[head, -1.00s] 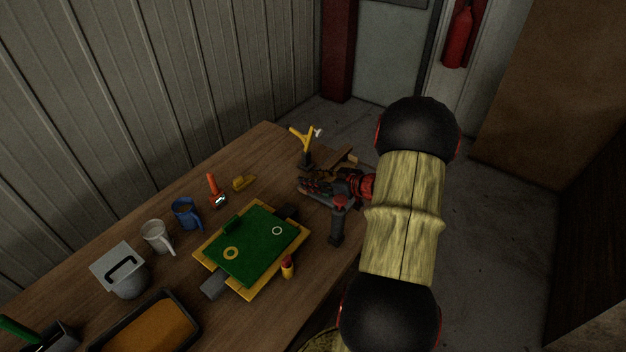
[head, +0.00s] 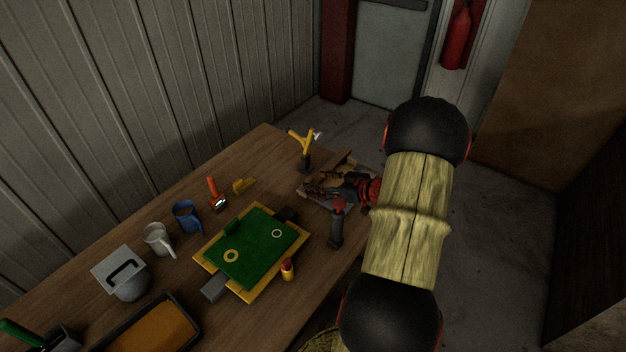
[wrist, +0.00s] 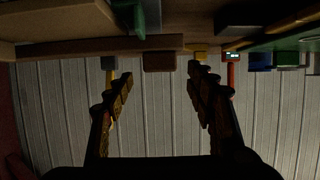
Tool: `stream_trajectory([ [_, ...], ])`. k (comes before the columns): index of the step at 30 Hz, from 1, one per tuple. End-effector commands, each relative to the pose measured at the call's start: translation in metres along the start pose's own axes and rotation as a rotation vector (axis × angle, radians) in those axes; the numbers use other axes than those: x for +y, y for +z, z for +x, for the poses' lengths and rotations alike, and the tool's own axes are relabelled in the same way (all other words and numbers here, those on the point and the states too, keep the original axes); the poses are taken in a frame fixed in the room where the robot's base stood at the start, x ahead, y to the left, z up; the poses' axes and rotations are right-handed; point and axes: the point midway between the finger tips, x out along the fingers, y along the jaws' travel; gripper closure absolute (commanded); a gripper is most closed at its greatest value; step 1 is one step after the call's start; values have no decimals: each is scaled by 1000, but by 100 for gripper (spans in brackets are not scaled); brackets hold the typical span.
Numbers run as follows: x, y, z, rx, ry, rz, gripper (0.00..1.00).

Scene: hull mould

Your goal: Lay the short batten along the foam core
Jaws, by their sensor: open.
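My gripper (head: 318,190) is at the far right part of the bench, over a grey tray, with its fingers apart. In the wrist view my gripper (wrist: 160,76) is open, with nothing between its fingertips. Brown and tan wooden pieces (head: 341,159) lie just beyond it, partly hidden by it. In the wrist view a long brown wooden strip (wrist: 75,48) runs across ahead of the fingers, and a short brown block (wrist: 158,62) shows beyond the fingertips. I cannot tell which piece is the short batten or the foam core.
A green board (head: 258,247) in a yellow frame lies mid-bench. A dark upright tool (head: 336,228) and a red-yellow tube (head: 287,269) stand near the front edge. A yellow-handled tool (head: 304,145), blue mug (head: 186,217), pale mug (head: 158,240) and orange-filled tray (head: 195,322) are also there.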

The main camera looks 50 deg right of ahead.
Motion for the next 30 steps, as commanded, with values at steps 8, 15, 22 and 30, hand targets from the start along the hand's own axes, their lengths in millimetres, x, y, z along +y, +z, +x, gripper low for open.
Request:
stream_trajectory([
  [8,1,-3,-60,0,4,3,45],
  [15,0,-1,-86,-1,1,1,45],
  [22,0,-1,-90,-2,1,-3,45],
  [30,17,-71,-52,-102,167,-147,45],
])
